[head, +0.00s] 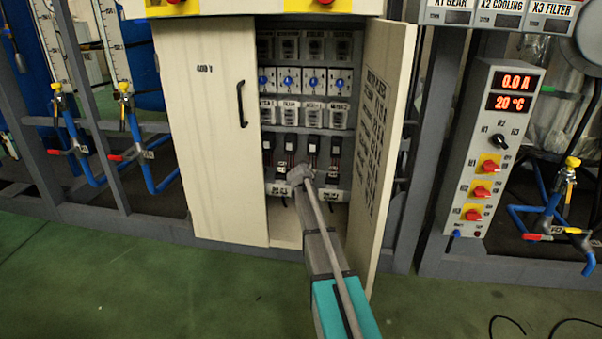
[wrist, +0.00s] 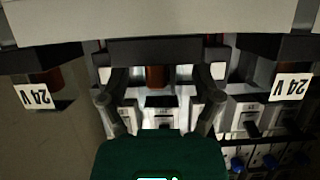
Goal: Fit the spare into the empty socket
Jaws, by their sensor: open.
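My gripper (head: 301,178) reaches into the open cabinet at the lower shelf, just below a row of black plug-in modules (head: 291,144). In the wrist view its two fingers (wrist: 158,102) stand apart, with a dark block with a brown part (wrist: 155,76) beyond and between them. I cannot tell whether the fingers touch this block. Similar dark blocks with "24 V" labels (wrist: 291,87) flank it on both sides. I cannot tell which module is the spare or which socket is empty; my arm hides part of the lower shelf.
The open right door (head: 383,130) stands close beside my arm. The left door (head: 210,130) is shut. Breakers with blue knobs (head: 288,80) fill the shelf above. A control box (head: 488,150) and blue pipes stand at the right.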

